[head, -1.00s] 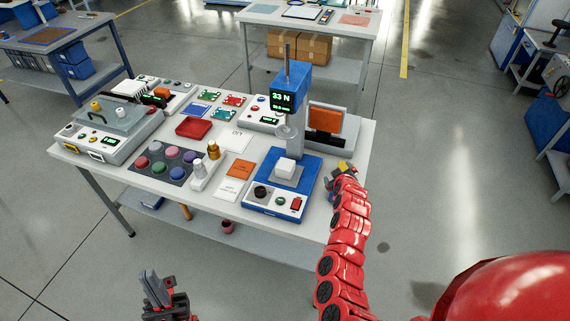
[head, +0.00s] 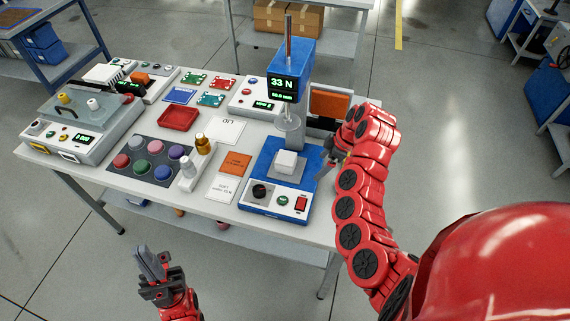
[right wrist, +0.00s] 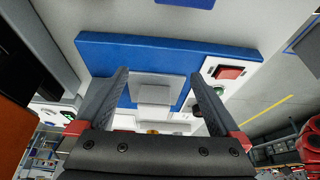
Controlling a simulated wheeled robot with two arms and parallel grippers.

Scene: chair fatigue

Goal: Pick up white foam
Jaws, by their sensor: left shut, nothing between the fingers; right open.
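The white foam (head: 286,161) is a small white block on a grey plate (head: 291,173) of the blue test stand (head: 274,206), below a round press head. It also shows in the right wrist view (right wrist: 154,95), between and beyond the two fingers. My right gripper (head: 326,158) is open beside the stand's right side, at about the foam's height and apart from it. It also shows in the right wrist view (right wrist: 158,82). My left gripper (head: 148,262) is shut and empty in front of the table, low at the left.
The stand's column and display head (head: 289,75) rise behind the foam. White and amber bottles (head: 203,145), an orange card (head: 235,163) and a tray of coloured discs (head: 150,160) lie left. A grey unit with an orange panel (head: 328,104) stands behind my right arm.

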